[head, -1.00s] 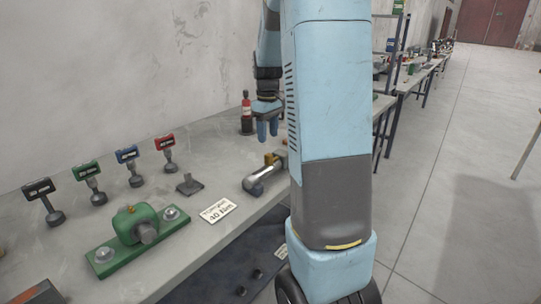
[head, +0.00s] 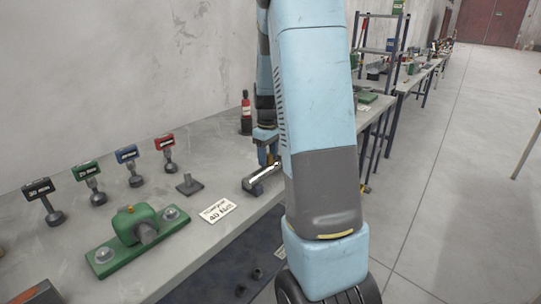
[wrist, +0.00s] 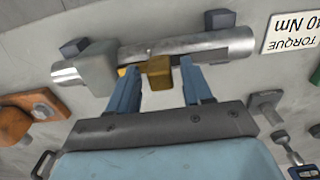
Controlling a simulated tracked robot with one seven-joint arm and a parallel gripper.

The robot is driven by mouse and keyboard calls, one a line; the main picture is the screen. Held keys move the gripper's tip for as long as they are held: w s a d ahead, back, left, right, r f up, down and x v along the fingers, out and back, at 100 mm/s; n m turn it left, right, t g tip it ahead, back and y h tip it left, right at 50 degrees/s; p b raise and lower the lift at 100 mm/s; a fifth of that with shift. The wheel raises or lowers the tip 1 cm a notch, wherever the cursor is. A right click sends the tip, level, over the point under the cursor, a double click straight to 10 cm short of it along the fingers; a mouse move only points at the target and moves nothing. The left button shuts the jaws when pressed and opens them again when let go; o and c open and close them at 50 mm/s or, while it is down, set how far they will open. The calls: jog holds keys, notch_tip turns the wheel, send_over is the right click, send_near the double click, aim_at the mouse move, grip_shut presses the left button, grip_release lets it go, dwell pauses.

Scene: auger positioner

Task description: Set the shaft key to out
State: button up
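A silver shaft (wrist: 225,44) lies across the top of the wrist view, with a pale block on its left part. A brass key-like block (wrist: 158,72) sits on the near side of the shaft, with more brass just left of it. My gripper (wrist: 159,66) is open, its two blue fingers pointing at the shaft, one on each side of the brass block, with gaps showing. In the head view the shaft (head: 260,179) is at the bench's front edge, below my gripper (head: 267,160). My arm hides part of the shaft there, and the brass block cannot be made out.
A "TORQUE 40 Nm" plate (head: 217,210) lies left of the shaft. A green bearing housing (head: 137,226) and several tagged gauges stand further left. A dark bottle (head: 246,112) stands behind. An orange-brown part (wrist: 14,124) shows at the wrist view's left.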

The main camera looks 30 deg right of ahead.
grip_shut()
dwell(0.3)
